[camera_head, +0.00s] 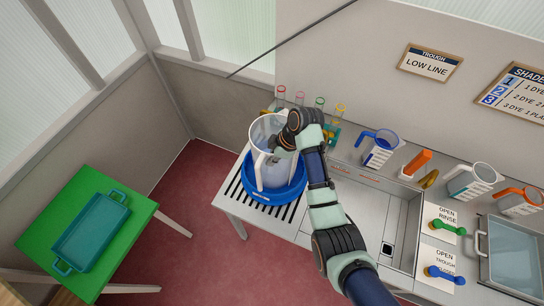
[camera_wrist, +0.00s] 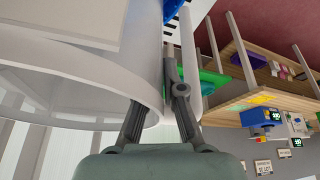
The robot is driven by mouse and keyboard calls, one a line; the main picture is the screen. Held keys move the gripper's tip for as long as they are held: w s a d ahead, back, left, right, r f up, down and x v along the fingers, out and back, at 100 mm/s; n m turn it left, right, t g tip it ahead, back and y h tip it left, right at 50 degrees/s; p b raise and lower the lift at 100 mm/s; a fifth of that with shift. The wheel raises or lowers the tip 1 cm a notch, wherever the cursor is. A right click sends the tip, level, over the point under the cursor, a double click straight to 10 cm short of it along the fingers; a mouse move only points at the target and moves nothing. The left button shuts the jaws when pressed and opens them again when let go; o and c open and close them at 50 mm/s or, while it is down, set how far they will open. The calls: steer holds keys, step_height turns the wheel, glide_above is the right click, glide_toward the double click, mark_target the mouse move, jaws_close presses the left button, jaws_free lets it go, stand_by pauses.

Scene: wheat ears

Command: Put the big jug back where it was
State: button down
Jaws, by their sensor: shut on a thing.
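The big jug (camera_head: 273,175) is clear and pale, with a wide round rim. It is upright in or just above a round blue basin (camera_head: 292,193) on the slatted left end of the bench; I cannot tell whether its base touches the basin. My gripper (camera_head: 283,146) is at the jug's upper right side, shut on it. The jug's lower part is partly hidden by the basin wall.
Test tubes in a rack (camera_head: 320,104) stand behind the jug. A sink (camera_head: 380,215) is right of the basin. A green table (camera_head: 60,205) with a teal tray (camera_head: 92,232) stands left.

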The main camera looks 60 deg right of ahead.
steer(key=shift+w+r, duration=0.1)
steer(key=c, duration=1.3)
jaws_free()
steer(key=b+v, duration=0.1)
steer(key=v, duration=0.6)
steer(key=shift+d, duration=0.1)
steer(key=p+v, duration=0.5)
